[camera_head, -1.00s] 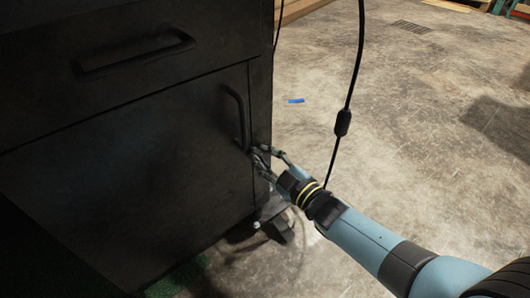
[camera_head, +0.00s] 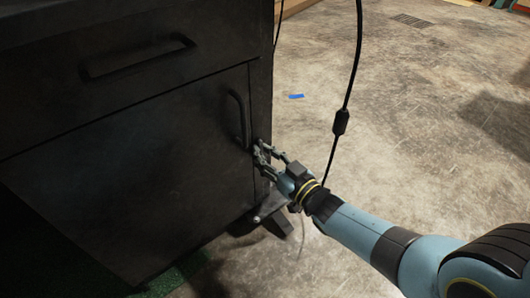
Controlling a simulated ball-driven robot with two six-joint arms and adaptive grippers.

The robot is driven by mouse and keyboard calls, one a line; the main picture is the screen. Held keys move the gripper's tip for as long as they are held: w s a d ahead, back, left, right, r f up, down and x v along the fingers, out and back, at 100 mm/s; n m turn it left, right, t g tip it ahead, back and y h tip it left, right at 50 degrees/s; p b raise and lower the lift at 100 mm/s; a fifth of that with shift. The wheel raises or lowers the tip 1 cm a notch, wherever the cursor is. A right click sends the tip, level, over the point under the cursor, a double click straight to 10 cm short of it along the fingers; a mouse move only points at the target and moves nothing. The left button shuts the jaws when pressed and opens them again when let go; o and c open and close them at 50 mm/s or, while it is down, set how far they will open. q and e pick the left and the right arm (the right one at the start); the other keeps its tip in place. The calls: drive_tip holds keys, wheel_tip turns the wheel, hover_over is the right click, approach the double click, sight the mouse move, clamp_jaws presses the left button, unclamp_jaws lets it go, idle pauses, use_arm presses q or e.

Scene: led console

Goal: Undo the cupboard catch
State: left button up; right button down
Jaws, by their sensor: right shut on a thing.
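The black cupboard door (camera_head: 140,190) fills the lower left of the head view and looks closed. It has a vertical bar handle (camera_head: 238,118) near its right edge. My right gripper (camera_head: 262,153) is at the door's right edge, just below and to the right of the handle. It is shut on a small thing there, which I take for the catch. The fingers hide most of the catch, so its position cannot be told. My left gripper is not in view.
A drawer with a horizontal handle (camera_head: 138,56) sits above the door. A black cable (camera_head: 341,122) hangs to the right of my gripper. A caster foot (camera_head: 273,213) is under the cabinet corner. The concrete floor (camera_head: 430,130) at right is open, with a blue tape scrap (camera_head: 296,97).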

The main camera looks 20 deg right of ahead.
drive_tip(key=shift+s+f, duration=0.1)
idle(0.3)
drive_tip(key=c, duration=1.3)
unclamp_jaws()
drive_tip(key=shift+c, duration=0.2)
drive_tip(key=v, duration=1.2)
